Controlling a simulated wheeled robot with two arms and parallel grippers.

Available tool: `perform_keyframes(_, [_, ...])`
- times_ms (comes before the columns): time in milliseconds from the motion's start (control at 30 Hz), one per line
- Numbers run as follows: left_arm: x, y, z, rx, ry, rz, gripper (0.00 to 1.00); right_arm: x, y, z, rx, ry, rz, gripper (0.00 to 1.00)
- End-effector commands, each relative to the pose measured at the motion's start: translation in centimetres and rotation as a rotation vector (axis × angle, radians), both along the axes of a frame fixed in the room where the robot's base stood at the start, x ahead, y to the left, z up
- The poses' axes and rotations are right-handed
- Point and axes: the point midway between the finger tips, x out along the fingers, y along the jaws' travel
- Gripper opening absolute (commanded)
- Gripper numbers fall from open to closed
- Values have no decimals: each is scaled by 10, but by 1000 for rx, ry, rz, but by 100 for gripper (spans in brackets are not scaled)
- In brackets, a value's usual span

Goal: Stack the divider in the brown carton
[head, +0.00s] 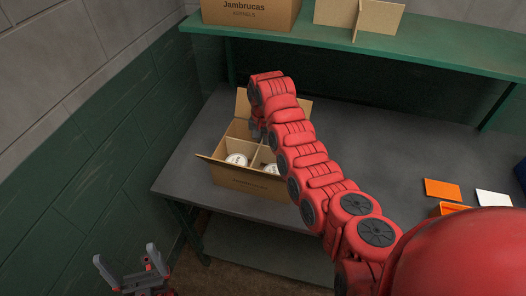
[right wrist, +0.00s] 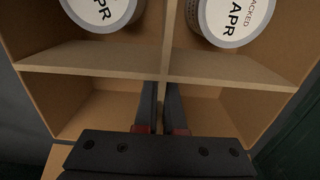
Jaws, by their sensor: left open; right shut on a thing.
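The brown carton (head: 247,180) stands open on the grey table, flaps spread. A cardboard divider (head: 240,141) sits inside it, making compartments; its crossing panels fill the right wrist view (right wrist: 95,58). Two white-topped cans (head: 237,159) (head: 271,168) stand in the compartments on the near side. The two compartments beside my right gripper look empty in the right wrist view. My right gripper (right wrist: 162,92) is shut on a divider panel near the crossing; in the head view my arm mostly hides it. My left gripper (head: 127,266) is open and empty, low at the left, away from the table.
A green shelf (head: 370,48) above the table holds a closed-looking "Jambrucas" box (head: 248,12) and another crossed cardboard divider (head: 362,17). An orange card (head: 443,189), a white card (head: 493,198) and an orange tray (head: 452,208) lie at the table's right. A wall borders the left.

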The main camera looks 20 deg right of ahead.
Motion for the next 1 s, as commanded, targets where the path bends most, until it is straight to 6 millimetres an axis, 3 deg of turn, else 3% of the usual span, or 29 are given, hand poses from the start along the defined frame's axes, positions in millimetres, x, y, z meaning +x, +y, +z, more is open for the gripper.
perform_keyframes(200, [0, 0, 11, 0, 0, 0, 100, -1, 0, -30, 0, 5, 0, 0])
perform_keyframes(667, [0, 0, 4, 0, 0, 0, 100, 0, 0, -39, -1, 1, -1, 0])
perform_keyframes(700, [0, 0, 5, 0, 0, 0, 100, 0, 0, -37, -1, 1, -1, 12])
perform_keyframes(833, [0, 0, 5, 0, 0, 0, 100, 0, 0, -37, 1, 1, 0, 36])
perform_keyframes(1000, [0, 0, 5, 0, 0, 0, 100, 0, 0, -37, 0, 0, 0, 37])
